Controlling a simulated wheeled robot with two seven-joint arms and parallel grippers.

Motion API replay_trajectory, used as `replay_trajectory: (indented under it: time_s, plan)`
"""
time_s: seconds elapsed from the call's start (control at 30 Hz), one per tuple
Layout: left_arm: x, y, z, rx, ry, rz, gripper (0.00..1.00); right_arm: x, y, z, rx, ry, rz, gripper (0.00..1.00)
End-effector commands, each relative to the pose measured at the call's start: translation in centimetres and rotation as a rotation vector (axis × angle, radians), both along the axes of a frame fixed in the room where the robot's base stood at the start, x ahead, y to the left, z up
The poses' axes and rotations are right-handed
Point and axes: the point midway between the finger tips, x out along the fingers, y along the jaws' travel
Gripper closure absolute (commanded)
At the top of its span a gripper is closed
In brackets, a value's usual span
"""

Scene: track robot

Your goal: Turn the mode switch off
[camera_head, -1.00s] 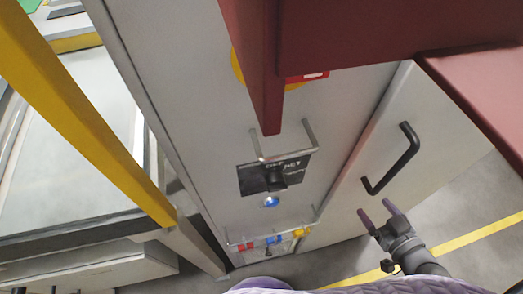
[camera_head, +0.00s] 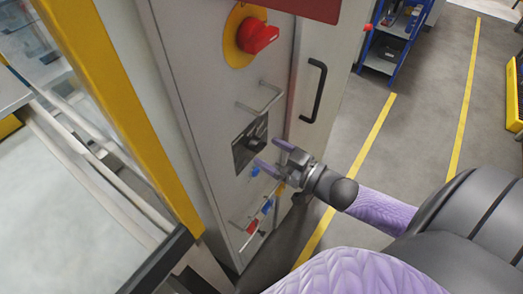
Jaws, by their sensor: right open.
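The mode switch (camera_head: 256,143) is a black knob on a black label plate (camera_head: 240,157), on the grey cabinet front (camera_head: 205,95). The label text is too small to read. My right gripper (camera_head: 267,153) is open and empty. Its two purple fingers point left toward the panel, just below and right of the knob in the picture. I cannot tell whether a finger touches the panel. The blue button (camera_head: 254,171) below the switch shows beside the lower finger. My left gripper is not in view.
A red emergency knob on a yellow base (camera_head: 236,52) sits above the switch. Metal guard handles (camera_head: 262,99) stick out around the panel, and small coloured parts (camera_head: 252,227) sit below. A black door handle (camera_head: 317,90) is at right. A yellow post (camera_head: 115,110) stands left.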

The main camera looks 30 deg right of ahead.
Motion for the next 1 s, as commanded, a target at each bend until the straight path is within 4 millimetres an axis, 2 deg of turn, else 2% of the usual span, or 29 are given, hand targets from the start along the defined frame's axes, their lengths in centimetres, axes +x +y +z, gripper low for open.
replay_trajectory:
  time_s: [0.1, 0.2, 0.5, 0.87, 0.9, 1.0]
  plan:
    - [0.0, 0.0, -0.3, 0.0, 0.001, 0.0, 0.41, 1.5, 0.6, -0.1, 0.0, -0.001, 0.0, 0.16]
    - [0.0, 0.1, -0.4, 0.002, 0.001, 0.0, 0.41, 2.2, 0.9, -0.1, 0.0, 0.001, 0.0, 0.16]
    - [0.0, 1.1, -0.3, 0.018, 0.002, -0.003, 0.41, 2.4, 1.0, 0.0, -0.001, 0.002, 0.0, 0.19]
    - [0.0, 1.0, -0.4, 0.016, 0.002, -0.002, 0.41, 2.4, 1.0, 0.0, -0.001, 0.002, 0.0, 0.95]
    - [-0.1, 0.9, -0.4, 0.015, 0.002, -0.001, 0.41, 2.4, 1.0, 0.0, -0.001, 0.002, 0.0, 1.0]
    - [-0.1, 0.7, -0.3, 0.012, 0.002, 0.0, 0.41, 2.4, 1.0, 0.0, -0.003, 0.001, 0.0, 1.0]
